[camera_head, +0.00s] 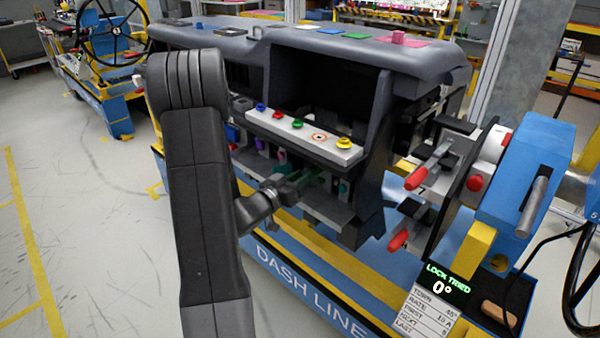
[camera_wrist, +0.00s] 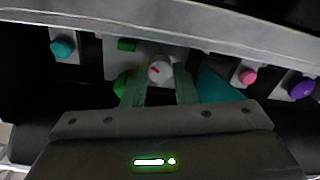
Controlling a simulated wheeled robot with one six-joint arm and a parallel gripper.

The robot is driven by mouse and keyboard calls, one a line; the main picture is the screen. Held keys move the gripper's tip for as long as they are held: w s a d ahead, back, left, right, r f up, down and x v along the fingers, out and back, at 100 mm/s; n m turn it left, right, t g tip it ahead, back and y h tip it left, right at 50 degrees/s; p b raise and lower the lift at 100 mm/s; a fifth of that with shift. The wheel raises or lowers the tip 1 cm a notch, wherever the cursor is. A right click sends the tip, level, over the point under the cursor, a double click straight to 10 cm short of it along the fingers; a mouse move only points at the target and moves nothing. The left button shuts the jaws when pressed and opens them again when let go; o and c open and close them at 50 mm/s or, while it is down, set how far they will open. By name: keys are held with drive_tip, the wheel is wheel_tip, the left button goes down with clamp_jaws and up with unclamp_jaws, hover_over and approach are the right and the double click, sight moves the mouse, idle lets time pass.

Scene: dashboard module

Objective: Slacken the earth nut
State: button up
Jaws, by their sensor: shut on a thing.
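A pale round nut with a red mark (camera_wrist: 160,71) sits between my fingertips in the wrist view; I take it to be the earth nut. My gripper (camera_wrist: 160,84) is shut on it, one finger on each side. A green label (camera_wrist: 127,45) is just above it to the left. In the head view my gripper (camera_head: 308,178) reaches into the open bay under the dashboard (camera_head: 215,42), and the nut is too dark and small there to make out.
A teal knob (camera_wrist: 62,47) is left, a pink knob (camera_wrist: 248,76) and a purple knob (camera_wrist: 301,87) right. A ledge with coloured buttons (camera_head: 303,137) hangs above my gripper.

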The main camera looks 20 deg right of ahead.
drive_tip(key=shift+n+p, duration=0.65)
drive_tip(key=shift+n, duration=0.55)
drive_tip(key=o, duration=1)
